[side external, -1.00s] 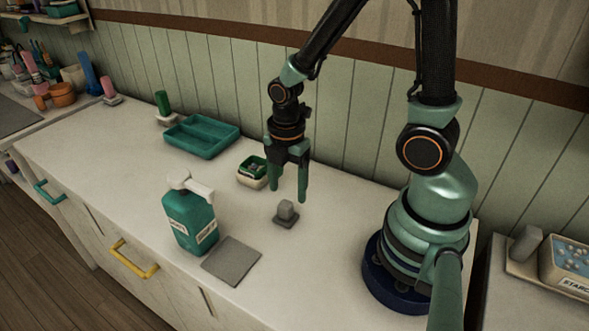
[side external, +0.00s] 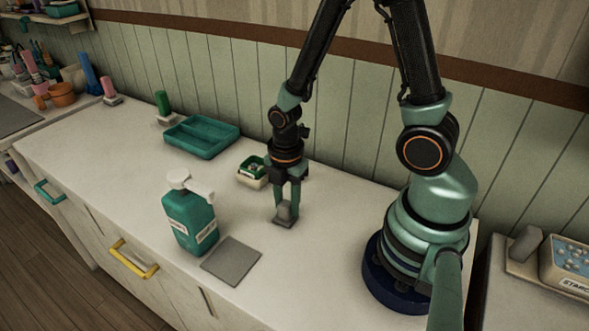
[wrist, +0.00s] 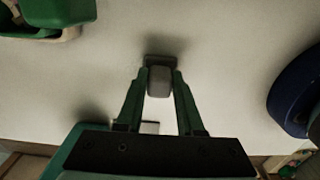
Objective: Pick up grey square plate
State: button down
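A small grey square plate with an upright grey block as its handle (side external: 284,222) sits on the white counter. In the wrist view its block (wrist: 160,83) stands between the two green fingertips. My gripper (side external: 287,209) points down over it, with a finger on each side of the block. The fingers look closed against the block's sides, and the plate appears to rest on the counter. The fingers hide part of the block. A flat grey square mat (side external: 231,262) lies apart, nearer the counter's front edge.
A teal pump bottle (side external: 190,217) stands left of the mat. A small cream and green box (side external: 251,172) is just behind my gripper. A teal divided tray (side external: 202,137) and a green-handled piece (side external: 163,106) are farther back. The counter between is clear.

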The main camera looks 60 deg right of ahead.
aim_at(287, 202)
jog(key=shift+r, duration=0.15)
notch_tip(287, 202, up, 20)
dwell(0.8)
dwell(0.4)
dwell(1.3)
